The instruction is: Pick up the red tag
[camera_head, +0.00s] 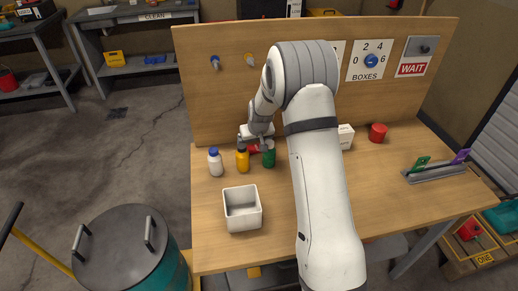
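My gripper (257,142) is at the back left of the wooden table, low behind the bottles. A small red thing (253,149) shows right at its fingers, between the yellow bottle and the green container. It may be the red tag, but it is too small and too hidden to be sure. I cannot tell whether the fingers are open or shut on it. A grey rack (436,174) at the right of the table holds a green tag (421,163) and a purple tag (460,156); no red tag shows in it.
A white bottle (215,162), a yellow bottle (242,159) and a green container (268,156) stand close to my gripper. A white open box (242,209) is in front. A red cylinder (377,132) and a white box (345,136) stand right of my arm. A wooden back panel (215,100) rises behind.

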